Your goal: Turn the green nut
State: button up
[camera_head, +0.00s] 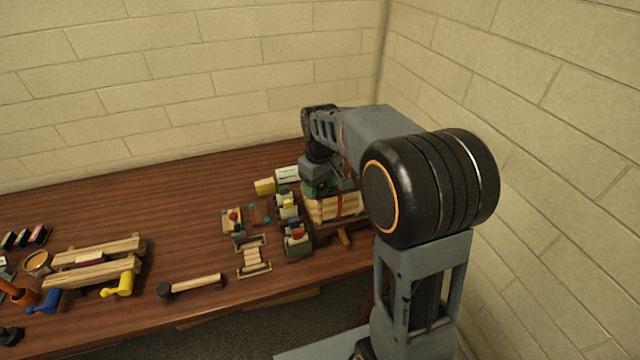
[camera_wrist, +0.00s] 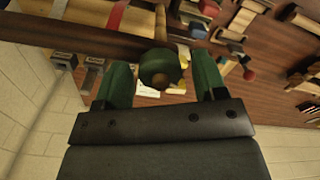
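The green nut (camera_wrist: 158,66) is a dark green ring around a brown end, against a dark brown bar (camera_wrist: 75,38) in the wrist view. My gripper (camera_wrist: 160,64) is open, with one green finger on each side of the nut. A gap shows between the nut and each finger, so neither appears to touch it. In the head view my gripper (camera_head: 322,188) is down at a press-like stack (camera_head: 328,209) of pale boards with a red band. There I cannot separate the nut from the fingers.
A row of small coloured blocks (camera_head: 289,213) stands just left of the stack, with a yellow block (camera_head: 264,187) behind. Wooden rails (camera_head: 105,248), a yellow handle (camera_head: 121,285) and a blue handle (camera_head: 43,302) lie farther left. The table's back left is bare. A brick wall stands at right.

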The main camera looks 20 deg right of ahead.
jog(key=shift+o, duration=0.2)
notch_tip(320, 180, up, 14)
jog(key=shift+b, duration=0.45)
jog(key=shift+f, duration=0.1)
dwell(0.3)
